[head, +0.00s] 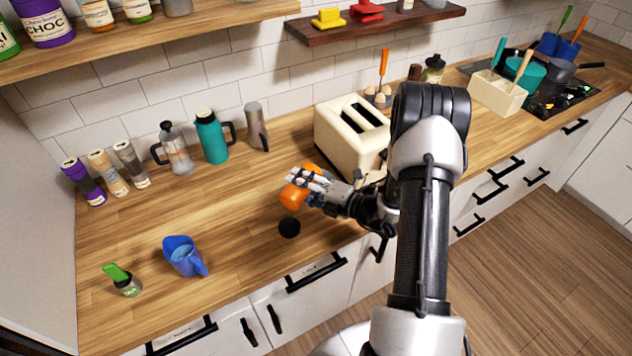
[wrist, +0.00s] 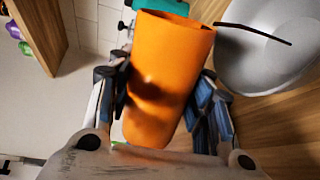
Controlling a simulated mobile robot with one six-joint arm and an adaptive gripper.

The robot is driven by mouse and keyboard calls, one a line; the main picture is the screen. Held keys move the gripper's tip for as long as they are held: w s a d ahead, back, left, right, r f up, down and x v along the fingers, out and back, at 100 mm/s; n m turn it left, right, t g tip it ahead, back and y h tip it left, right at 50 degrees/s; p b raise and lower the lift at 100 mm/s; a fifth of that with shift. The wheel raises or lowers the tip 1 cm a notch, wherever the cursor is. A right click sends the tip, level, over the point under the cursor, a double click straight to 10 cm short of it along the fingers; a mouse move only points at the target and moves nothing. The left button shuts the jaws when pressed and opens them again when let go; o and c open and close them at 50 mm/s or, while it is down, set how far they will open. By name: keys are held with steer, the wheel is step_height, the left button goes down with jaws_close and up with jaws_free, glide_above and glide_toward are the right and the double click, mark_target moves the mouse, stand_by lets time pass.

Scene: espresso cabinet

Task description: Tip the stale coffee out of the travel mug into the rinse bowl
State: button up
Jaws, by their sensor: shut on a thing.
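The orange travel mug (wrist: 168,75) fills the middle of the wrist view, between the two fingers. My gripper (head: 315,188) is shut around its side. In the head view the mug (head: 293,196) is partly hidden by my fingers, above the counter in front of the toaster. A pale grey rounded bowl shape (wrist: 262,62) is at upper right. A thin dark line runs from near the mug's rim across it; I cannot tell if it is coffee. I cannot make out this bowl in the head view. The mug's inside is hidden.
A small black round thing (head: 289,228) is on the counter near the mug. The cream toaster (head: 350,140) stands behind my gripper. A teal flask (head: 211,138), a grey tumbler (head: 256,128) and a blue pitcher (head: 184,257) stand further left. The counter between them is clear.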

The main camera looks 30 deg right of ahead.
steer(key=shift+d+f+m+p, duration=0.1)
steer(key=shift+f+m+p, duration=0.05)
steer(key=shift+m+p, duration=0.2)
stand_by(0.4)
steer(key=shift+w+d+r+m+p, duration=0.15)
steer(key=shift+r+m+p, duration=0.2)
steer(key=shift+m+p, duration=0.3)
stand_by(0.4)
